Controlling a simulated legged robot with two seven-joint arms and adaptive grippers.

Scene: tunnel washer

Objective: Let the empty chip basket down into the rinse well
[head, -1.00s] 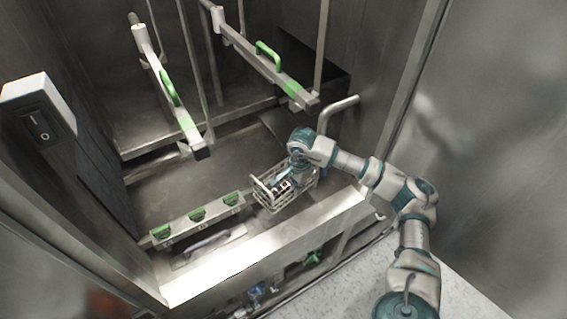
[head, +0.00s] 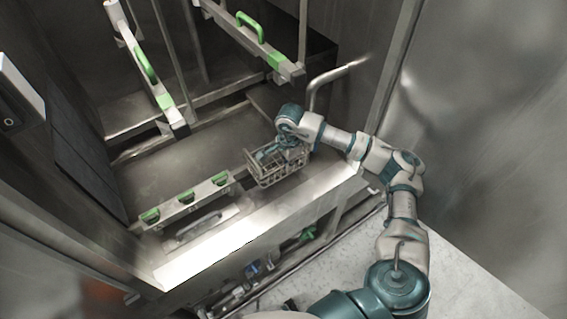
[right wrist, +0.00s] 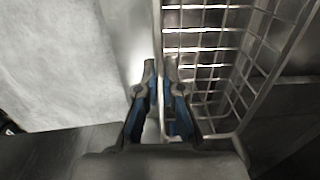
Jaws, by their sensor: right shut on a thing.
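The chip basket (head: 279,173) is a small wire-mesh basket. In the head view it hangs just behind the bright front ledge, to the right of the row of green clips. In the right wrist view my right gripper (right wrist: 159,90) is shut on the rim of the basket (right wrist: 208,42), and the mesh inside looks empty. The rinse well cannot be made out clearly; the basket and arm cover part of the area below. I cannot tell whether the basket's bottom touches anything. My left gripper is out of view.
The front ledge (head: 225,246) runs close in front of the basket. A bent pipe (head: 318,88) rises behind my right wrist. Two bars with green handles (head: 146,66) stand over the chamber. A strip with green clips (head: 188,196) lies left of the basket.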

